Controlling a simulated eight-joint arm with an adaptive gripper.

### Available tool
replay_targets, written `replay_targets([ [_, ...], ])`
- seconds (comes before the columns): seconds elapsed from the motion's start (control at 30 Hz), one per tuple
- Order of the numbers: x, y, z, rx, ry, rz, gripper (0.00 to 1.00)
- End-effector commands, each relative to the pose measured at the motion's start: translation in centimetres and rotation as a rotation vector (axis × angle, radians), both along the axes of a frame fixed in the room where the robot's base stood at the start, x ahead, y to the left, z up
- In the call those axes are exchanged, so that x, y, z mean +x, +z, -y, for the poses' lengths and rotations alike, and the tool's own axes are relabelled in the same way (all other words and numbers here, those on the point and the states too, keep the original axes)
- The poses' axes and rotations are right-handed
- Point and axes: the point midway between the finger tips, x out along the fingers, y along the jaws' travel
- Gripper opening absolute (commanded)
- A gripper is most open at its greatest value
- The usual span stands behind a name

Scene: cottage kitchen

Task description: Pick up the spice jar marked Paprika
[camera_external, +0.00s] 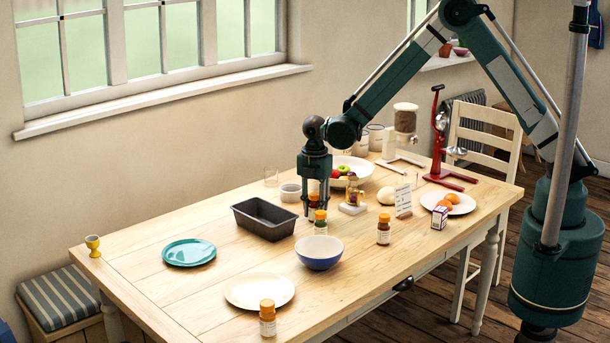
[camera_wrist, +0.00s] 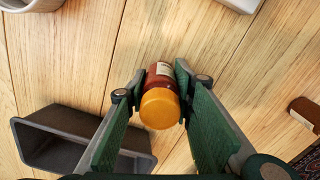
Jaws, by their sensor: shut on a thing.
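My gripper (camera_external: 314,203) points down over the middle of the table, just right of the dark loaf pan. In the wrist view my gripper (camera_wrist: 157,90) is shut on a jar (camera_wrist: 161,106) with an orange lid and red-brown contents, one finger on each side. Its label is mostly turned away, so I cannot read a name. Whether it touches the table is unclear.
The loaf pan (camera_external: 264,232) is left of my gripper and a blue bowl (camera_external: 319,256) is in front. A teal plate (camera_external: 189,252) and a cream plate (camera_external: 259,289) lie to the left. A white fruit bowl (camera_external: 362,168) stands behind. The table's left part is mostly clear.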

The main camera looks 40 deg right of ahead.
Motion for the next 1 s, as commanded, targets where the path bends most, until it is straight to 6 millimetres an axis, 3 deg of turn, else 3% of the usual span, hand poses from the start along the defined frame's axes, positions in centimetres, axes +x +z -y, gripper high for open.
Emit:
replay_targets([
  [0.37,0.0,1.3,0.0,0.0,0.0,0.0,0.11],
  [1.0,0.0,9.5,0.0,0.0,0.0,0.0,0.11],
])
